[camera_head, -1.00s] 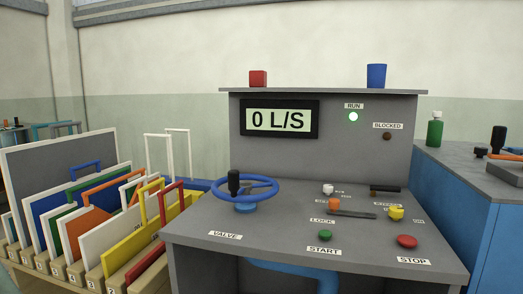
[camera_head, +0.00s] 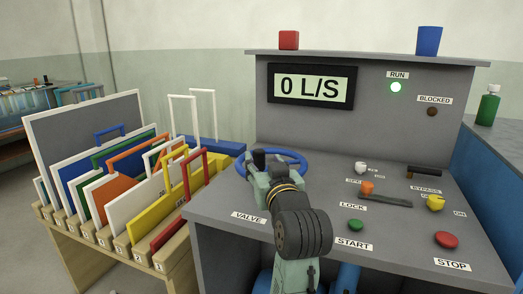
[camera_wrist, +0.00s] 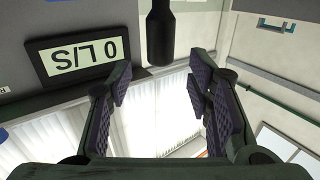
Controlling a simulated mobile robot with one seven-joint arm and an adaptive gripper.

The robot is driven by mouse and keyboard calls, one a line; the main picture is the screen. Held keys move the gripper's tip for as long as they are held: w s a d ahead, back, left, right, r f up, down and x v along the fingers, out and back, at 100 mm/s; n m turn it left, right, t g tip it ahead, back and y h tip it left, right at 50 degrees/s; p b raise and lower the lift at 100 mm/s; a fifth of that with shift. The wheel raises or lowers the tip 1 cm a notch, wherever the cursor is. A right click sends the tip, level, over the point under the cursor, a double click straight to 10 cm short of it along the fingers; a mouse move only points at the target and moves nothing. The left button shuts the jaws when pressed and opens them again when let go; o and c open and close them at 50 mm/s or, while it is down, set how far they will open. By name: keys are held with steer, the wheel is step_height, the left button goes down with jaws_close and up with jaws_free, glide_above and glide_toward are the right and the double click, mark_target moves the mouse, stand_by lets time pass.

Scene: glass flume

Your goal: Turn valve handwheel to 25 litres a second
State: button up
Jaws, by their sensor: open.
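The blue valve handwheel (camera_head: 297,166) sits on the left of the grey console, above the VALVE label (camera_head: 249,217). My gripper (camera_head: 265,160) is over the wheel's left part and hides much of it. The wrist view shows the wheel's black knob (camera_wrist: 160,32) ahead, in line with the gap between the two open fingers (camera_wrist: 160,80). The gap between the fingers is empty; I cannot tell whether either touches the knob. The flow display (camera_head: 311,88) reads 0 L/S and also shows in the wrist view (camera_wrist: 84,55).
The RUN lamp (camera_head: 396,87) glows; the BLOCKED lamp (camera_head: 432,111) is dark. An orange LOCK knob (camera_head: 367,187), green START button (camera_head: 356,225), yellow knob (camera_head: 436,203) and red STOP button (camera_head: 446,239) lie right of my arm. A rack of coloured panels (camera_head: 169,245) stands left.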

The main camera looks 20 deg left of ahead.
mark_target(260, 156)
steer(key=p+x, duration=0.1)
steer(key=x, duration=0.5)
steer(key=shift+c, duration=0.2)
jaws_close()
stand_by(0.4)
